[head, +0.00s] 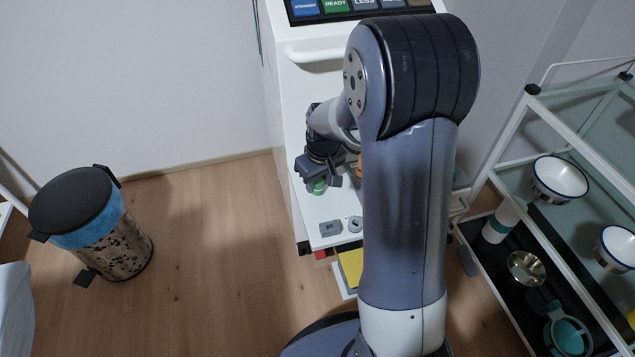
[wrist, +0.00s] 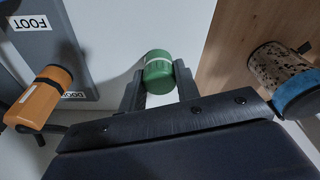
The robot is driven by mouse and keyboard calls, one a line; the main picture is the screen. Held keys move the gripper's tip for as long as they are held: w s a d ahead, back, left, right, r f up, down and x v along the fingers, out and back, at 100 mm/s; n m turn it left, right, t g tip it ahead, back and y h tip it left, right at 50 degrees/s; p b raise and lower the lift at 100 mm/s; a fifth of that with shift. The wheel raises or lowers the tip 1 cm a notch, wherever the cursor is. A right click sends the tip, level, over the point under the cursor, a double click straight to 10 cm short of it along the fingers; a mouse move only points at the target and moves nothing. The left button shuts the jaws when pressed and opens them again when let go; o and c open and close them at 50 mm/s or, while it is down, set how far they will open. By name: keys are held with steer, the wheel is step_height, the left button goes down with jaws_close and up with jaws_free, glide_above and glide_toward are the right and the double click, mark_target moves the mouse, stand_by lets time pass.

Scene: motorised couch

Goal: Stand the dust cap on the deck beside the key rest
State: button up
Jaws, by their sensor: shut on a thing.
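The dust cap looks to be the green cylinder with a pale band, held between the fingers of my gripper (wrist: 160,78) in the wrist view (wrist: 158,66). In the head view my gripper (head: 318,178) hangs over the white deck (head: 312,212), with the green cap (head: 318,187) below it. I cannot tell whether the cap touches the deck. Two small grey pieces lie near the deck's front edge, a square block with a hole (head: 331,228) and a ring-like piece (head: 355,224). I cannot tell which, if either, is the key rest.
An orange cylinder (wrist: 40,100) is beside a grey panel marked FOOT and DOOR (wrist: 45,45). A white handle (head: 315,54) and buttons (head: 337,6) are above the deck. A bin (head: 95,225) stands left, a glass-shelved trolley (head: 515,130) right. My arm hides the deck's right part.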

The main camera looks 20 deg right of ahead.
steer(key=shift+f, duration=0.1)
steer(key=shift+f, duration=0.15)
steer(key=o, duration=0.9)
steer(key=shift+o, duration=0.2)
step_height(320, 180, up, 12)
steer(key=s+p, duration=0.1)
steer(key=p, duration=0.2)
steer(key=shift+s+d, duration=0.3)
steer(key=shift+s, duration=0.05)
